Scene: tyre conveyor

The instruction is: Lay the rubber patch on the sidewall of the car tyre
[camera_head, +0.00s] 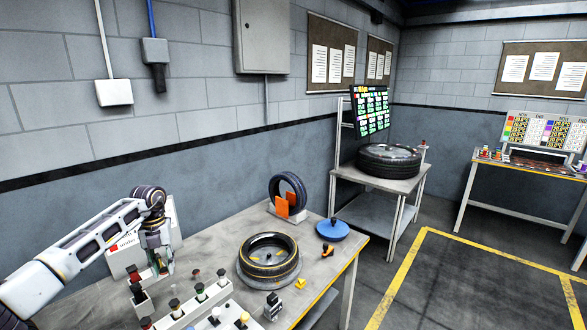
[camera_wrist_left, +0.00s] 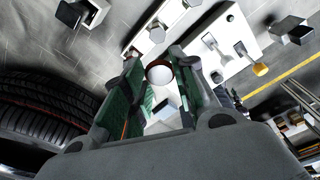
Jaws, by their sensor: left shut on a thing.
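The car tyre (camera_head: 285,270) lies flat on the grey workbench, its sidewall up and marked with yellow. A dark tyre tread (camera_wrist_left: 45,105) fills the left of the left wrist view. My left gripper (camera_head: 160,268) is low over the left part of the bench, left of the tyre and apart from it. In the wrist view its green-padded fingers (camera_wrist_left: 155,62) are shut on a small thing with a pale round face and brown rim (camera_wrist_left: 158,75). I cannot tell whether this is the rubber patch. My right gripper is not in view.
White racks with dark-topped pegs (camera_head: 198,290) stand at the bench front. An upright tyre (camera_head: 287,180) in an orange stand and a blue round object (camera_head: 332,230) are behind the flat tyre. A small yellow piece (camera_head: 300,284) lies right. Another tyre (camera_head: 388,160) rests on a separate table.

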